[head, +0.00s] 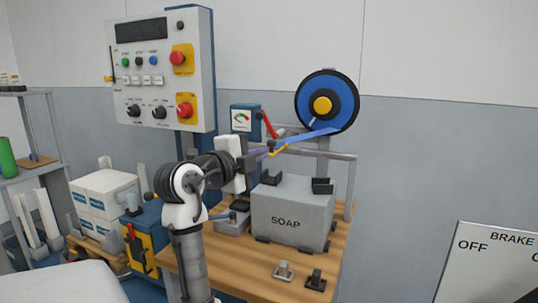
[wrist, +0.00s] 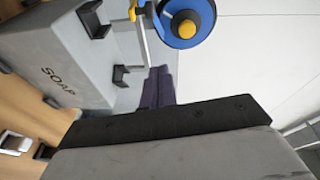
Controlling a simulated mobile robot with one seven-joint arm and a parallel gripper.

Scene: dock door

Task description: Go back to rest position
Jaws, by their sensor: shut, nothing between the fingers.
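My arm rises in front of the wooden bench and reaches to the right. My gripper (head: 263,155) is near the blue tape and the yellow piece below the reel, above the back left of the grey SOAP box (head: 290,215). In the wrist view its two dark fingers (wrist: 160,86) are together with nothing between them. The SOAP box (wrist: 65,60) shows to their left there. Whether the fingertips touch the tape cannot be told.
A blue reel (head: 327,103) with a yellow hub stands behind the bench (head: 245,275). A control panel (head: 160,70) stands at the left. A red lever (head: 268,124) is close behind my gripper. A BRAKE sign (head: 500,260) is at the right.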

